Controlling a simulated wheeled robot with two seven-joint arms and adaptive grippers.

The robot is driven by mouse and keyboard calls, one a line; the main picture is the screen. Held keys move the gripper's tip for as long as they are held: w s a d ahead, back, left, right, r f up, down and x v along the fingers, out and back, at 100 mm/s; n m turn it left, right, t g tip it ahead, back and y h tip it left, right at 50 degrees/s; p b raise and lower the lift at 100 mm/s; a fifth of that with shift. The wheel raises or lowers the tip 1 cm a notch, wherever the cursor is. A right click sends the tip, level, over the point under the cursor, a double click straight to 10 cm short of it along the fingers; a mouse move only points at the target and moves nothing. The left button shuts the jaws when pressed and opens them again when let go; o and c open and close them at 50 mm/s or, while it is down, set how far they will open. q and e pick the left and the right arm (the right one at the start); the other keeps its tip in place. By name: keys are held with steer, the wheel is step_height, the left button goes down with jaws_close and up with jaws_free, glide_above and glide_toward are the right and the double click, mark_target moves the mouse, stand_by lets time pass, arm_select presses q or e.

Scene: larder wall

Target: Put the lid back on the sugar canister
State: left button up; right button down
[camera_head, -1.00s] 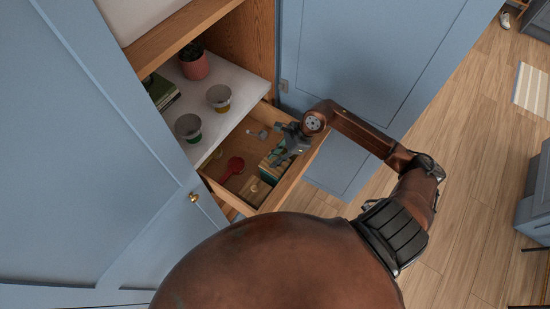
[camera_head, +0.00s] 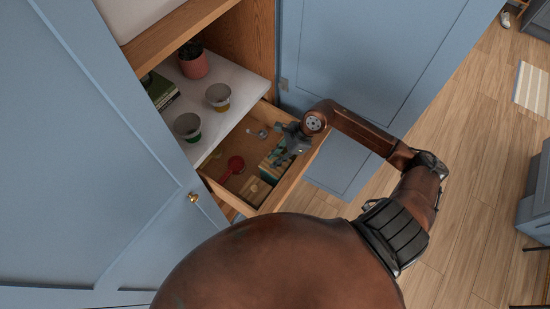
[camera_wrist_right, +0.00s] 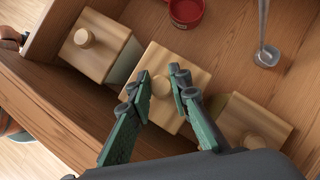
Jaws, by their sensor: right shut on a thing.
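My right gripper (camera_wrist_right: 162,78) is shut on the round knob (camera_wrist_right: 161,87) of a square wooden lid (camera_wrist_right: 160,57), the middle one of three in the right wrist view. The lid is at a canister's place in the open drawer; I cannot tell whether it is seated or slightly raised. Another lidded canister (camera_wrist_right: 92,50) stands to its left, its pale side showing, and a third lid (camera_wrist_right: 252,122) lies to its right, partly behind my gripper. No label shows which is sugar. In the head view my right gripper (camera_head: 291,141) reaches into the drawer, partly hiding the canisters. My left gripper is not in view.
The drawer (camera_head: 288,186) has wooden walls close around the canisters. Two cups (camera_head: 187,126) (camera_head: 218,97), a potted plant (camera_head: 193,65) and books (camera_head: 160,90) are on the white shelf above.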

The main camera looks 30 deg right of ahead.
steer(key=shift+f+b, duration=0.3)
steer(key=shift+b, duration=0.2)
stand_by(1.1)
stand_by(0.3)
steer(key=c, duration=1.7)
jaws_free()
steer(key=o, duration=0.5)
steer(key=shift+r, duration=0.1)
steer(key=shift+r+p, duration=1.8)
steer(key=shift+r, duration=1.65)
